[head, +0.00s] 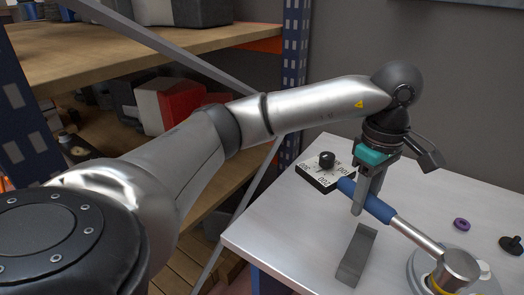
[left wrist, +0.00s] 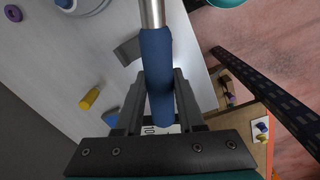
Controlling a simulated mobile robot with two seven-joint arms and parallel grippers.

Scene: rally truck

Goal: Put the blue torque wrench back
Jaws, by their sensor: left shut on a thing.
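My left gripper (head: 362,200) is shut on the blue handle of the torque wrench (head: 378,207). The metal shaft runs toward the lower right to a round silver head (head: 458,268), which overlaps a round grey-white base in the picture; I cannot tell if they touch. In the left wrist view the blue handle of the wrench (left wrist: 157,70) passes between the fingers of my left gripper (left wrist: 158,100). A grey angled bracket (head: 357,257) stands on the table just below the gripper in the head view. My right gripper is not in view.
A numbered box with a black knob (head: 327,160) sits at the back left of the light table (head: 285,225). A purple ring (head: 461,224) and a black knob (head: 511,245) lie right. A yellow piece (left wrist: 89,98) shows in the wrist view. Wooden shelves (head: 130,55) stand left.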

